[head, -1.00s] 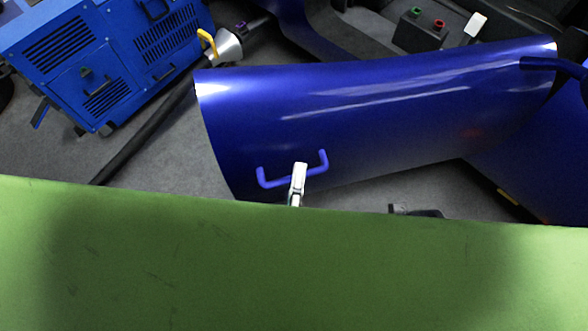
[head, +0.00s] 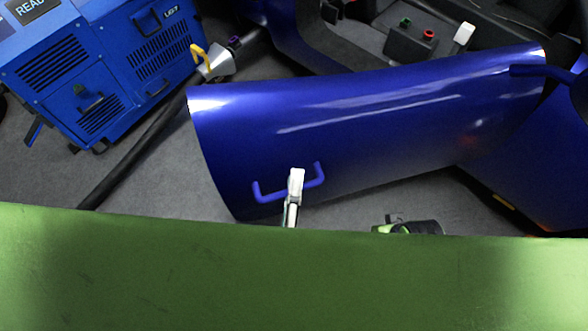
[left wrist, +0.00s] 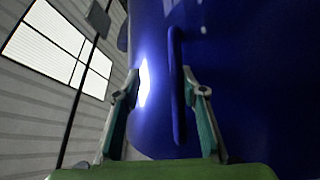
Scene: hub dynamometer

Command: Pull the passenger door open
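The blue passenger door (head: 370,120) stands ajar, angled out from the blue car body, in the head view. Its blue bar handle (head: 268,196) is near the lower left of the panel. My left gripper (head: 296,176) is at the handle, its pale tip overlapping the bar. In the left wrist view the handle (left wrist: 177,95) runs upright between the two fingers of my left gripper (left wrist: 163,115), closer to the right finger. The fingers are spread, with a gap on the left side of the bar.
A blue wheeled machine (head: 100,75) stands at the upper left, with a dark hose (head: 135,155) across the grey floor. A control box with red and green buttons (head: 412,42) is behind the door. A black and green object (head: 410,227) is partly hidden at lower right.

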